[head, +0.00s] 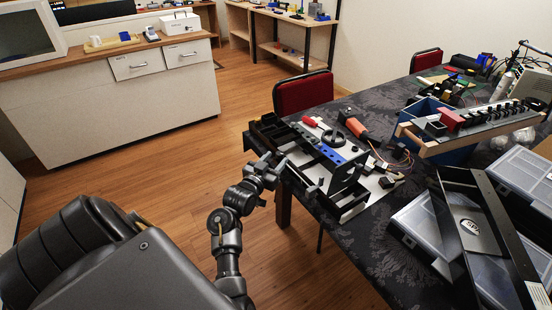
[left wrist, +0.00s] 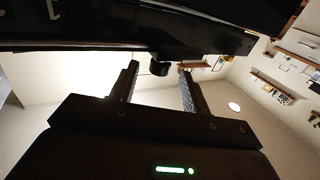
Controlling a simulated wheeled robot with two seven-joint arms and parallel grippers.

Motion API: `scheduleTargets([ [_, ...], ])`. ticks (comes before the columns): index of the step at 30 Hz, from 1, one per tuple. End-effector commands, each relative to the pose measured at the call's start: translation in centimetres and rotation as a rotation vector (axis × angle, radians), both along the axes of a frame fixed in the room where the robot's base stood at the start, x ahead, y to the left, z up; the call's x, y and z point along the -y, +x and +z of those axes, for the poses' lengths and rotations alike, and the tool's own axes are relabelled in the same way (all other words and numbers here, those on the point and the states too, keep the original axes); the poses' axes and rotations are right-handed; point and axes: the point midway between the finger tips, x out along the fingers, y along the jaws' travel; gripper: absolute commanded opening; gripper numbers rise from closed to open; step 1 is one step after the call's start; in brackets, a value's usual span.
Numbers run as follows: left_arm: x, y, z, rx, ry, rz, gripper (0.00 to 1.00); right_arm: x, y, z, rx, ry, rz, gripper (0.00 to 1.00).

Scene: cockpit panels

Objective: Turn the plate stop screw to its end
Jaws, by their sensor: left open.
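My left gripper (head: 275,169) is at the near left edge of the black panel device (head: 347,172) on the table. In the left wrist view the left gripper (left wrist: 159,80) is open, its two fingers pointing up toward the black panel (left wrist: 95,38). A small dark round knob (left wrist: 160,68), seemingly the plate stop screw, sticks out below the panel between the fingertips. Gaps show on both sides of it. In the head view I cannot make out the screw near the gripper. My right gripper is not in view.
The dark patterned table (head: 345,238) holds an orange-handled tool (head: 356,128), a blue crate (head: 450,155) and clear-lidded cases (head: 420,225). A red chair (head: 303,93) stands behind it. Wooden floor (head: 130,165) lies open left of the table.

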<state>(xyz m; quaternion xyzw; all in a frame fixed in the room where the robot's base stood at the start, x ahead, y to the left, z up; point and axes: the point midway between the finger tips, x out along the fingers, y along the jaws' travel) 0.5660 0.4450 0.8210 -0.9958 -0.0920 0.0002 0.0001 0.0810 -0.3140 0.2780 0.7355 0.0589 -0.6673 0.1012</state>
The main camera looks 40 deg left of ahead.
Motion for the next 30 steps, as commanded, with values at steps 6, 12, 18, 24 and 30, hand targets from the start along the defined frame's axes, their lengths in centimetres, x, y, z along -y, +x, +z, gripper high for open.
scheduleTargets([
  [6,-0.23,1.40,0.03,0.000,0.000,0.000,0.47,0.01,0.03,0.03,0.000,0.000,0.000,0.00],
  [12,-0.24,1.46,0.02,0.000,0.000,0.000,0.47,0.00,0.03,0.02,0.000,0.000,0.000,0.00],
  [18,-0.26,1.43,0.01,0.000,0.000,0.000,0.28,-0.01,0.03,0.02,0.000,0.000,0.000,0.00],
  [24,-0.25,1.42,0.01,0.000,0.000,0.000,0.02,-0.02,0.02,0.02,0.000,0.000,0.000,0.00],
  [30,-0.33,1.38,0.03,-0.002,0.003,-0.013,0.02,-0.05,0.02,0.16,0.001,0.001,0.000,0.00],
])
